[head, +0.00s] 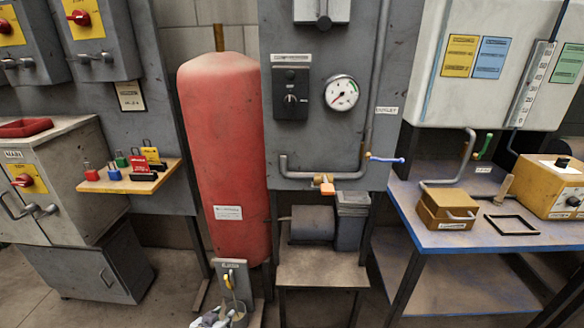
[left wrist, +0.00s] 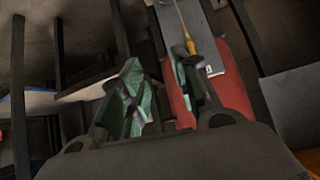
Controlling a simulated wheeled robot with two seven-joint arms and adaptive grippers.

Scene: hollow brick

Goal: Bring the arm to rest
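My left gripper (head: 217,318) shows at the bottom edge of the head view, partly cut off, just below a small grey panel (head: 242,268) with a yellow handle (head: 228,279). In the left wrist view my left gripper (left wrist: 157,62) has its two green-padded fingers apart, with nothing seen between them. The yellow handle (left wrist: 190,45) shows beyond the right finger; whether they touch I cannot tell. My right gripper is in neither view.
A red tank (head: 222,150) stands behind the small panel. A low stand (head: 320,268) is to its right, and a blue-grey workbench (head: 470,235) farther right. A wooden shelf (head: 130,183) with small padlocks juts out at left. Some floor is clear at lower left.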

